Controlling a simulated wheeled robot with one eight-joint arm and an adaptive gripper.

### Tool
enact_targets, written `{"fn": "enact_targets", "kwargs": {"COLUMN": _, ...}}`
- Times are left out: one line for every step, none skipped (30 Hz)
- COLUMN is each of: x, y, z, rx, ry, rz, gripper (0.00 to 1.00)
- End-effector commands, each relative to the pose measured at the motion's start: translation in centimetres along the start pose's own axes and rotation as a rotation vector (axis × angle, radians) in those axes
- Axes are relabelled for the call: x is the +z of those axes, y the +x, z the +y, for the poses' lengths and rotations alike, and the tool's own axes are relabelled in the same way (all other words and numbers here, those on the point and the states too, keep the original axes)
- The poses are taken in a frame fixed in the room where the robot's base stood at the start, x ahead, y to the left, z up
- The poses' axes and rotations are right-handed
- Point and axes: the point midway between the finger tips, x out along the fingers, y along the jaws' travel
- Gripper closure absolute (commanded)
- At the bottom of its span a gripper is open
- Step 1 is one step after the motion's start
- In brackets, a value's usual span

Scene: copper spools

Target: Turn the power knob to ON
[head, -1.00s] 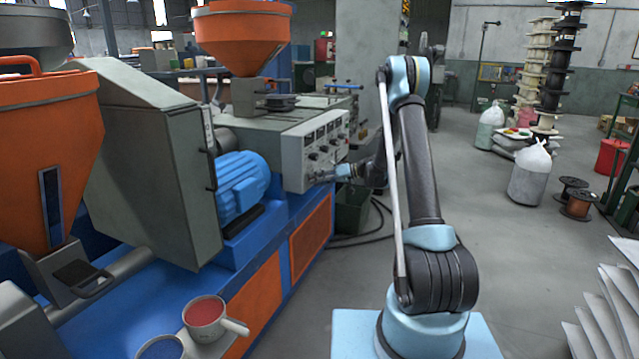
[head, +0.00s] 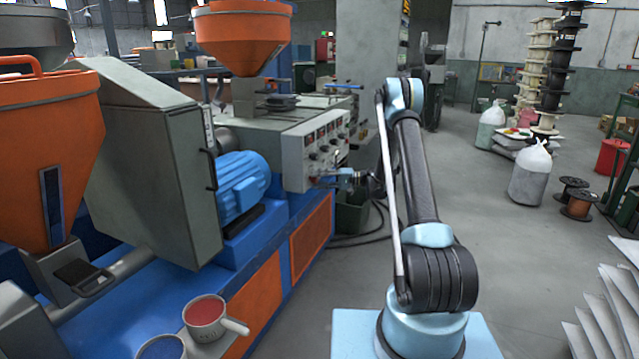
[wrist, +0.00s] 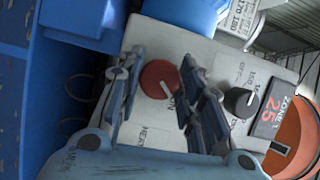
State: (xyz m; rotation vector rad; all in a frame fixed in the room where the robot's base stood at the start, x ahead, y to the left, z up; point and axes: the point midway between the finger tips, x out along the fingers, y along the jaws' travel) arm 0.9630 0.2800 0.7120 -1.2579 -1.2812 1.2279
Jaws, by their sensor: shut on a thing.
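The red knob (wrist: 158,78) sits on the pale control panel in the wrist view, with a white pointer mark aimed to the lower right in the picture. In the head view my gripper (head: 322,178) is at the lower part of the control panel (head: 297,165), and the red knob is too small to make out there.
A black knob (wrist: 240,102) is close to the right finger. Beside it a display (wrist: 270,115) reads 25, marked ZONE 1. A blue motor (head: 240,185) stands left of the panel.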

Motion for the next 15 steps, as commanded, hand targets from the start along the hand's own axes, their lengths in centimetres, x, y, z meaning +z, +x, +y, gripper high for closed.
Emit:
{"fn": "enact_targets", "kwargs": {"x": -0.14, "y": -0.04, "z": 0.18, "rx": -0.005, "ry": 0.017, "rz": 0.003, "gripper": 0.90}}
{"fn": "enact_targets", "kwargs": {"x": -0.14, "y": -0.04, "z": 0.18, "rx": -0.009, "ry": 0.028, "rz": 0.003, "gripper": 0.90}}
{"fn": "enact_targets", "kwargs": {"x": -0.14, "y": -0.05, "z": 0.18, "rx": -0.014, "ry": 0.039, "rz": 0.004, "gripper": 0.90}}
{"fn": "enact_targets", "kwargs": {"x": -0.14, "y": -0.05, "z": 0.19, "rx": -0.017, "ry": 0.047, "rz": 0.004, "gripper": 0.90}}
{"fn": "enact_targets", "kwargs": {"x": -0.14, "y": -0.06, "z": 0.20, "rx": -0.020, "ry": 0.055, "rz": 0.004, "gripper": 0.90}}
{"fn": "enact_targets", "kwargs": {"x": -0.13, "y": -0.07, "z": 0.20, "rx": -0.023, "ry": 0.063, "rz": 0.004, "gripper": 0.90}}
{"fn": "enact_targets", "kwargs": {"x": -0.13, "y": -0.07, "z": 0.21, "rx": -0.024, "ry": 0.067, "rz": 0.004, "gripper": 0.90}}
{"fn": "enact_targets", "kwargs": {"x": -0.13, "y": -0.08, "z": 0.21, "rx": -0.026, "ry": 0.071, "rz": 0.004, "gripper": 0.90}}
{"fn": "enact_targets", "kwargs": {"x": -0.13, "y": -0.08, "z": 0.20, "rx": -0.028, "ry": 0.076, "rz": 0.004, "gripper": 0.90}}
{"fn": "enact_targets", "kwargs": {"x": -0.13, "y": -0.08, "z": 0.20, "rx": -0.029, "ry": 0.079, "rz": 0.004, "gripper": 0.90}}
{"fn": "enact_targets", "kwargs": {"x": -0.13, "y": -0.09, "z": 0.20, "rx": -0.030, "ry": 0.081, "rz": 0.004, "gripper": 0.90}}
{"fn": "enact_targets", "kwargs": {"x": -0.13, "y": -0.09, "z": 0.20, "rx": -0.031, "ry": 0.083, "rz": 0.004, "gripper": 0.90}}
{"fn": "enact_targets", "kwargs": {"x": -0.13, "y": -0.10, "z": 0.21, "rx": -0.031, "ry": 0.084, "rz": 0.004, "gripper": 0.90}}
{"fn": "enact_targets", "kwargs": {"x": -0.12, "y": -0.10, "z": 0.21, "rx": -0.031, "ry": 0.085, "rz": 0.004, "gripper": 0.90}}
{"fn": "enact_targets", "kwargs": {"x": -0.12, "y": -0.11, "z": 0.21, "rx": -0.031, "ry": 0.085, "rz": 0.004, "gripper": 0.90}}
